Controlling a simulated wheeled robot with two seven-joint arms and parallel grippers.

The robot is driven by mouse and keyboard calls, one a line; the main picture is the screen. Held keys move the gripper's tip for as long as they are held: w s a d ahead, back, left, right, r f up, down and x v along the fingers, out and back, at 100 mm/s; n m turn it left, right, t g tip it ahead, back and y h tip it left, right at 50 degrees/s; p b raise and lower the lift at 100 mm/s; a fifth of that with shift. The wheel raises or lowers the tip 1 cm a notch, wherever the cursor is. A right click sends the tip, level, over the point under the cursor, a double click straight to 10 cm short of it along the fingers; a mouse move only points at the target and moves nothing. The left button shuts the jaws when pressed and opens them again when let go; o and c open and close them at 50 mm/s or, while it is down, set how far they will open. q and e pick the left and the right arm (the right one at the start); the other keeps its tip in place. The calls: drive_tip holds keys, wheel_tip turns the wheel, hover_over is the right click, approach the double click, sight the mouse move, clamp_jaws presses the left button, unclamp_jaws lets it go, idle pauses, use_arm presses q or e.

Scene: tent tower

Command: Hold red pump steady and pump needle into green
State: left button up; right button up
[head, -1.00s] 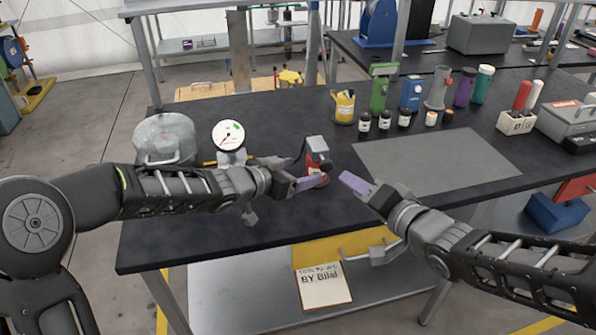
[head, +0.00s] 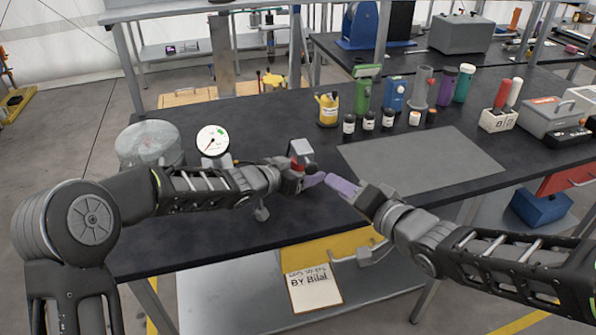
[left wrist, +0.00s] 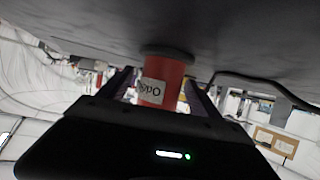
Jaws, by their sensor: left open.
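The red pump (head: 298,162) stands on the black table, with a grey block-like top, and my left arm partly hides it. My left gripper (head: 312,180) is open at the pump. In the left wrist view the pump's red, labelled body (left wrist: 172,82) stands between the two open fingers; contact is unclear. My right gripper (head: 342,186) has its purple fingertips just right of the left fingertips, and I cannot tell whether it is open. A white round gauge (head: 212,140) stands behind my left arm. Its needle points lower left, away from the green mark at upper right.
A clear dome-like container (head: 149,143) stands left of the gauge. A grey mat (head: 425,162) lies bare on the right. Behind it stand a yellow pot (head: 327,110), several small dark bottles and coloured canisters. The table's front edge is close below my arms.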

use_arm(q)
clamp_jaws()
idle(0.8)
